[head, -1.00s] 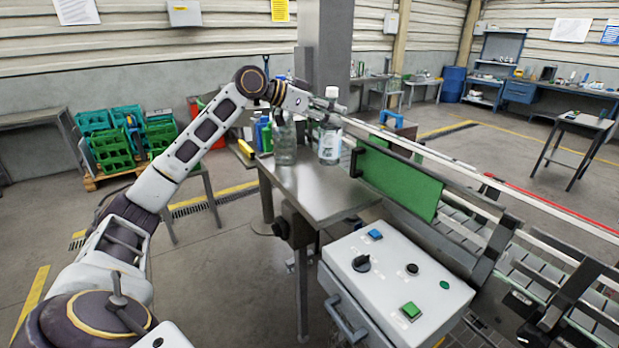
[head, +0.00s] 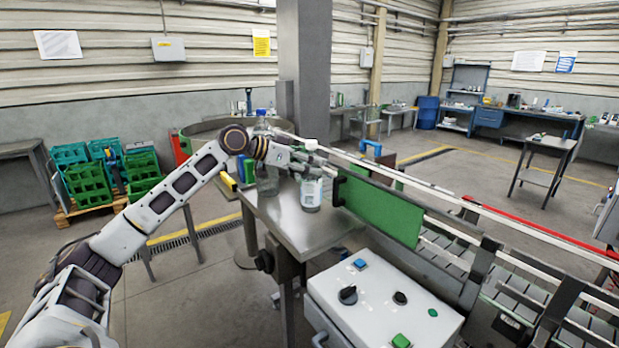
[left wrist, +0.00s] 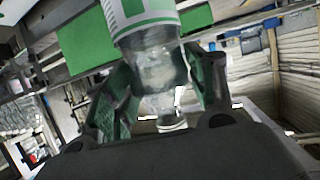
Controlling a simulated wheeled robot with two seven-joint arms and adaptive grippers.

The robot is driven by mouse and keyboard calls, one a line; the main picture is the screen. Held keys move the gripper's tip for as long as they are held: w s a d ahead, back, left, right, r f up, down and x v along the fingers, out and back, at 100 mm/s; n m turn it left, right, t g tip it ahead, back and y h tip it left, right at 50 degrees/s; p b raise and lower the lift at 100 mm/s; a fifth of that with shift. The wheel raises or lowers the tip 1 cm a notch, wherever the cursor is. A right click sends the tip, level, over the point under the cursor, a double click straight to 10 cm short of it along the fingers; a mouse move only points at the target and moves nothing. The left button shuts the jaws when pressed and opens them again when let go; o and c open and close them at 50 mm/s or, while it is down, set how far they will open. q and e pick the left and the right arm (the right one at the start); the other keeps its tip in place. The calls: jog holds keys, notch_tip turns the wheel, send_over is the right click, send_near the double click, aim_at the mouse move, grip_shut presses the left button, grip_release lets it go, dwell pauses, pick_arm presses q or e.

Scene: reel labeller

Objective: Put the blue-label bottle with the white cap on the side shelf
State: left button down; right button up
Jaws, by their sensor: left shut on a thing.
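My left gripper (head: 309,168) is shut around the upper part of a clear bottle (head: 311,192), whose label looks white in the head view. The bottle is upright over the metal table (head: 310,232); I cannot tell whether its base touches. In the left wrist view the bottle (left wrist: 155,50) lies between both fingers, and its label shows white and green bands. A pale cap shows beyond the fingers. A second clear bottle (head: 267,180) stands to its left, partly behind my arm. No blue label is clear to see. My right gripper is out of view.
A green panel (head: 383,209) and the conveyor rails stand close to the right of the table. A white control box (head: 375,300) is in front. Blue and green containers (head: 246,168) stand behind my left arm. Green crates (head: 88,180) are at far left.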

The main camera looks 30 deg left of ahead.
aim_at(309, 176)
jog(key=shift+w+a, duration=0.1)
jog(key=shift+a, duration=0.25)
pick_arm(q)
jog(key=shift+f, duration=1.95)
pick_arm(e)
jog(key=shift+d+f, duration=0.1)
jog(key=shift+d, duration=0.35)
pick_arm(q)
jog(key=shift+f, duration=0.2)
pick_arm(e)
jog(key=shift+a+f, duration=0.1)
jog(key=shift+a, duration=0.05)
pick_arm(q)
jog(key=c, duration=0.5)
grip_release()
